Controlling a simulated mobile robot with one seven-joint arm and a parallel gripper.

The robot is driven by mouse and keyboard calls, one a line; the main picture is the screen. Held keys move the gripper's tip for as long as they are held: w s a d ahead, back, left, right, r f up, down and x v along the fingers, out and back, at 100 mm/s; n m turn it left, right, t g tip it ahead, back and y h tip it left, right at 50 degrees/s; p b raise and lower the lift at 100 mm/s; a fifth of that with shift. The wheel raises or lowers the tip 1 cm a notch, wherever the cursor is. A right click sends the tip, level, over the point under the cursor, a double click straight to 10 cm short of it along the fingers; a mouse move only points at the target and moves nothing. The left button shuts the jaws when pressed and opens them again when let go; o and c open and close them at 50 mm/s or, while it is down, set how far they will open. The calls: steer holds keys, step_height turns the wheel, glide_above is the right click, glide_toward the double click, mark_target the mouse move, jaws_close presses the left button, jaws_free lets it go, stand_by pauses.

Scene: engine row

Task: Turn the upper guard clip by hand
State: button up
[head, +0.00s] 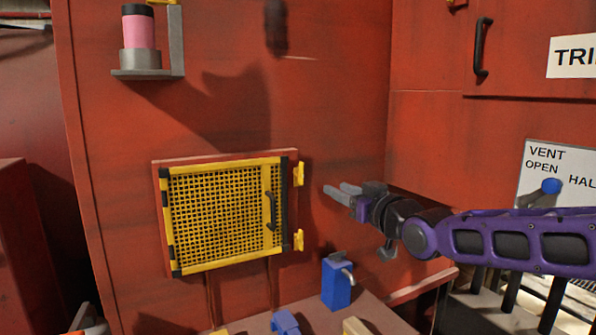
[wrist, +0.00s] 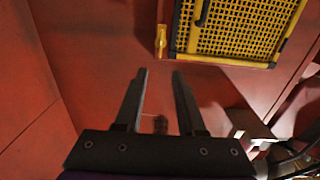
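The yellow mesh guard (head: 222,262) is closed on the red wall, with a dark handle (head: 271,210) near its right side. The upper guard clip (head: 299,174) is a small yellow piece at the guard's upper right edge, standing about upright. The lower clip (head: 299,240) is a like piece below it. My gripper (head: 337,191) is open and empty, to the right of the upper clip and apart from it. The wrist view looks upside down; there the upper clip (wrist: 161,42) lies beyond my open fingers (wrist: 160,78), beside the guard's corner (wrist: 225,60).
A blue block with a grey lever (head: 337,284) stands on the bench (head: 308,312) below. A pink canister (head: 139,34) sits on a bracket at upper left. A vent panel (head: 550,180) with a blue knob is at right. The wall around the clip is clear.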

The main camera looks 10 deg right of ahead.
mark_target(303, 172)
steer(key=b+x, duration=0.2)
steer(key=x, duration=1.5)
steer(key=shift+w+a, duration=0.1)
jaws_close()
